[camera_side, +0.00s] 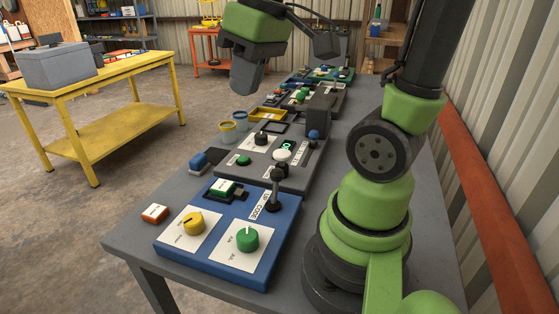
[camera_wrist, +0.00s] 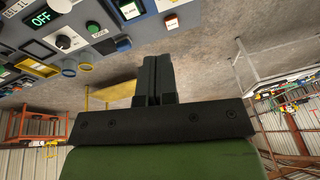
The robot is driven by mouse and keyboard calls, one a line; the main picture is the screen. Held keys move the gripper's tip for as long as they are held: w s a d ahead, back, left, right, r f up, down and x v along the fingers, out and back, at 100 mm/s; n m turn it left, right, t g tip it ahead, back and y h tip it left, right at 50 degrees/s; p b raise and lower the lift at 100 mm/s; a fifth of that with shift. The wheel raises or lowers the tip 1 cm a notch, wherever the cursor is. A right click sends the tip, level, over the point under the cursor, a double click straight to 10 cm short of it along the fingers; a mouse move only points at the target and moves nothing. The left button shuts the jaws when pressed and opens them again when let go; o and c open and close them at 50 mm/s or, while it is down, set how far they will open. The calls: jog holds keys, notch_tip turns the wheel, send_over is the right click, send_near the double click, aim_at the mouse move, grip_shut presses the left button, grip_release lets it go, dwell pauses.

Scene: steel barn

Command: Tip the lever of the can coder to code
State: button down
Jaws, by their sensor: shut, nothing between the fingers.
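A blue control box (camera_side: 215,257) sits at the near end of the grey bench, and I take it for the can coder. Its black lever (camera_side: 275,190) stands roughly upright at the back right corner, beside white labels, one seeming to read CODE. My gripper (camera_side: 245,92) is shut and empty, high above the bench's left edge, well apart from the lever. Its closed fingers (camera_wrist: 153,65) also show in the wrist view, where I cannot make out the lever.
A grey panel (camera_side: 290,183) with knobs and buttons lies behind the blue box, and more panels stand farther back. An orange-red button box (camera_side: 155,214) is left of the blue box. Small round tubs (camera_side: 227,131) stand at the bench edge. A yellow table (camera_side: 120,72) is at left.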

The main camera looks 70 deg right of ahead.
aim_at(276, 186)
jog(key=d+f+n+g+y, duration=0.1)
jog(key=d+f, duration=0.3)
jog(key=d, duration=0.1)
jog(key=d+f+n+g+y, duration=0.1)
jog(key=d+f+n+g, duration=0.1)
jog(key=d+f, duration=0.2)
jog(key=d+f+n+g+y, duration=0.1)
jog(key=d+f+y, duration=0.1)
jog(key=d+f, duration=0.2)
jog(key=shift+s+d+f, duration=0.1)
jog(key=shift+d, duration=0.5)
jog(key=shift+s+d+f, duration=0.1)
jog(key=shift+d, duration=0.5)
jog(key=x, duration=0.9)
jog(key=shift+a, duration=0.1)
